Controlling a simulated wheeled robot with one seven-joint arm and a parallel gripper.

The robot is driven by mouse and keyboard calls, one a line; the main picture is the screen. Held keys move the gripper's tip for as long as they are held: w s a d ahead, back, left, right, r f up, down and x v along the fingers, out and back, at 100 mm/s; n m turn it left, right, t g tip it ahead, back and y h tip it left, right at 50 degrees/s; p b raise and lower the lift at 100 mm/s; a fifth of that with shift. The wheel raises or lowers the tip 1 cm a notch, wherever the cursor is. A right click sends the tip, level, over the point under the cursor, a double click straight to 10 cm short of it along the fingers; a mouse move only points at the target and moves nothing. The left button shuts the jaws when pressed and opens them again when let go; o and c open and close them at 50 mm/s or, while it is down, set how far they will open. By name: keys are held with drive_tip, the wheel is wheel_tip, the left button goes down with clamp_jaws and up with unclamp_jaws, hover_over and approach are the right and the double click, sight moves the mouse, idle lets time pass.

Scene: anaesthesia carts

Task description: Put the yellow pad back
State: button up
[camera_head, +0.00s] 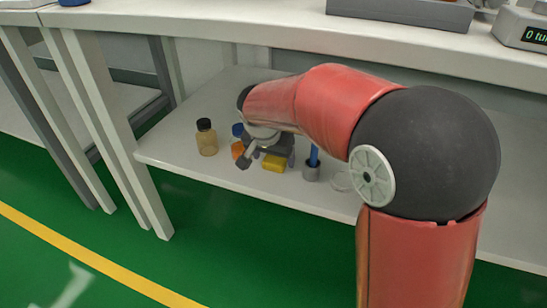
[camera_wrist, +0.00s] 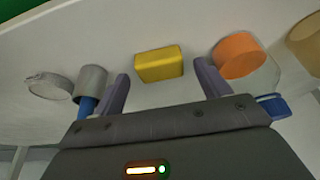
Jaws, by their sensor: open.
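The yellow pad (camera_wrist: 159,64) is a small yellow block lying on the white lower shelf. In the wrist view it lies just beyond and between the two open fingers of my gripper (camera_wrist: 160,82), apart from both. In the head view the pad (camera_head: 274,163) shows in part below my gripper (camera_head: 268,158), which hangs low over the shelf. The gripper is open and holds nothing.
On the lower shelf (camera_head: 190,167) stand a brown bottle with a black cap (camera_head: 206,138), an orange-topped container (camera_wrist: 239,55), a grey cup with a blue item (camera_wrist: 90,82) and a clear round dish (camera_wrist: 48,86).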

drive_tip(key=v, duration=0.6)
drive_tip(key=shift+p, duration=0.45)
